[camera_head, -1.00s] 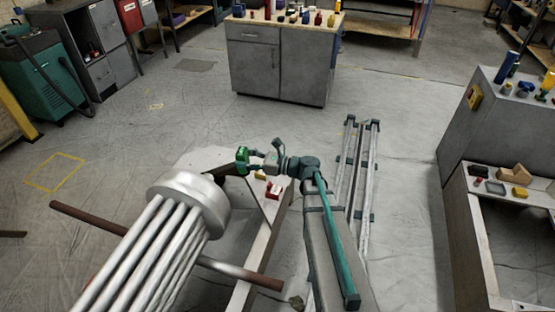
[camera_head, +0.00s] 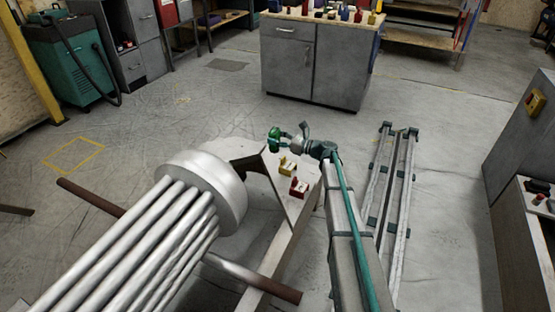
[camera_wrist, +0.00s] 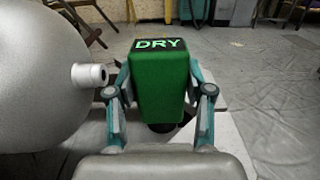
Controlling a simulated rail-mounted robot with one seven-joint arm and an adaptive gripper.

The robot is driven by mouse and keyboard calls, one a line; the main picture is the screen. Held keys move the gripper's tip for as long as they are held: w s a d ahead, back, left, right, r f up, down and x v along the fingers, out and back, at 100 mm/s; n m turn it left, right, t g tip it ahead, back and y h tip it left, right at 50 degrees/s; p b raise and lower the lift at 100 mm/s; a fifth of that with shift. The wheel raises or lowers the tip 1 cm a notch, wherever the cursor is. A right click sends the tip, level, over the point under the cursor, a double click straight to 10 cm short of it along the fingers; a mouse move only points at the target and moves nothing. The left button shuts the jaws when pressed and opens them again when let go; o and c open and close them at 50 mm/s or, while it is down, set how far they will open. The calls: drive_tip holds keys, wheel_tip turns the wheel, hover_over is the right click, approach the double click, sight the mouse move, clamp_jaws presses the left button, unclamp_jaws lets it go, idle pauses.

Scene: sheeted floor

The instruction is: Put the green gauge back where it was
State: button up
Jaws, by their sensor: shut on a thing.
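The green gauge (camera_wrist: 160,85), a box with a black top reading "DRY", is held between the two fingers of my gripper (camera_wrist: 160,100) in the wrist view. In the head view the gauge (camera_head: 274,139) is at the end of my gripper (camera_head: 283,141), above the far end of a pale bench. A large silver cylinder (camera_wrist: 45,75) with a short white stub (camera_wrist: 89,75) is left of the gauge in the wrist view. The stub is close to the left finger; I cannot tell whether they touch. The underside of the gauge is partly hidden.
The silver bundle of tubes (camera_head: 150,235) lies at left. A grey cabinet (camera_head: 315,65) stands behind, with open floor between.

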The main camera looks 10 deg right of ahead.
drive_tip(key=w+d+f+b, duration=0.1)
drive_tip(key=w+f+b, duration=0.1)
drive_tip(key=w+f, duration=0.2)
drive_tip(key=w+d+f+b, duration=0.1)
drive_tip(key=w+f+b, duration=0.2)
drive_tip(key=w+f, duration=0.2)
drive_tip(key=w+d+f+b, duration=0.1)
drive_tip(key=w+f+b, duration=0.2)
drive_tip(key=w+f, duration=0.1)
drive_tip(key=shift+w+f, duration=0.25)
drive_tip(key=shift+w, duration=0.35)
drive_tip(key=shift+r, duration=0.15)
drive_tip(key=o, duration=1.2)
drive_tip(key=shift+f, duration=0.2)
drive_tip(key=shift+o, duration=0.2)
drive_tip(key=shift+r, duration=0.15)
